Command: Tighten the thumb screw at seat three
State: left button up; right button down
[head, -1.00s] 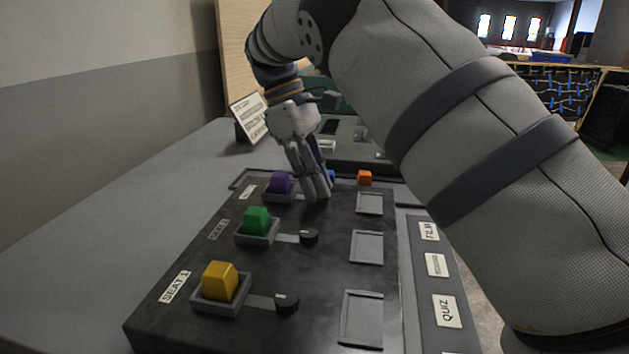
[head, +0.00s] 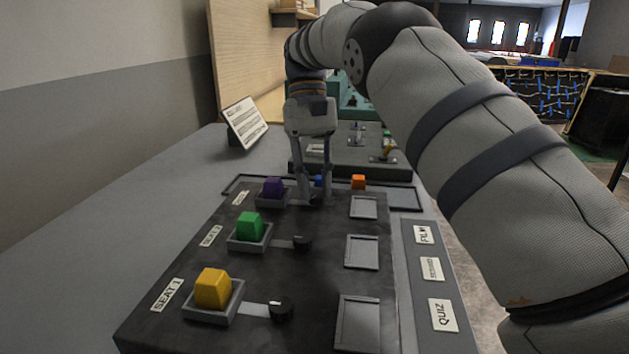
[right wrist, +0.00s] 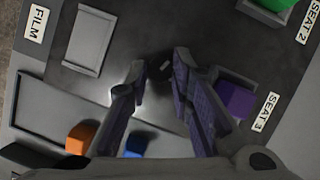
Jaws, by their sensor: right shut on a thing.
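The dark console has a purple block (head: 273,187) in the seat three socket, and it also shows beside SEAT 3 in the right wrist view (right wrist: 236,100). The small black thumb screw (right wrist: 160,68) of seat three sits between my fingertips in the right wrist view. In the head view the fingers mostly hide it. My right gripper (head: 314,200) points down at seat three, shut on the thumb screw; its two fingers also show in the right wrist view (right wrist: 160,72). My left gripper is not in view.
Seat two holds a green block (head: 250,227) with a black thumb screw (head: 302,243). Seat one holds a yellow block (head: 213,288) with its thumb screw (head: 281,309). An orange block (head: 358,182) and a blue block (head: 319,181) lie behind. Empty frames line the console's right side.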

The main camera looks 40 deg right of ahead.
jog(key=m, duration=0.2)
jog(key=r+m+t+y+p, duration=0.1)
jog(key=shift+s+d+m, duration=0.15)
jog(key=shift+d+m, duration=0.05)
jog(key=shift+m, duration=0.2)
jog(key=m+t+y+p, duration=0.1)
jog(key=m, duration=0.2)
jog(key=shift+s+m, duration=0.1)
jog(key=shift+m, duration=0.2)
jog(key=shift+f+m+t, duration=0.15)
jog(key=shift+m+t, duration=0.55)
jog(key=shift+m, duration=0.5)
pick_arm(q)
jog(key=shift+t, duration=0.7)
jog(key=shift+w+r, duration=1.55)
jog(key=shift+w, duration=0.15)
pick_arm(e)
jog(key=shift+s+m+t, duration=0.15)
jog(key=shift+m+t, duration=0.45)
jog(key=shift+m, duration=1)
jog(key=c, duration=1.4)
grip_release()
jog(key=shift+f, duration=0.2)
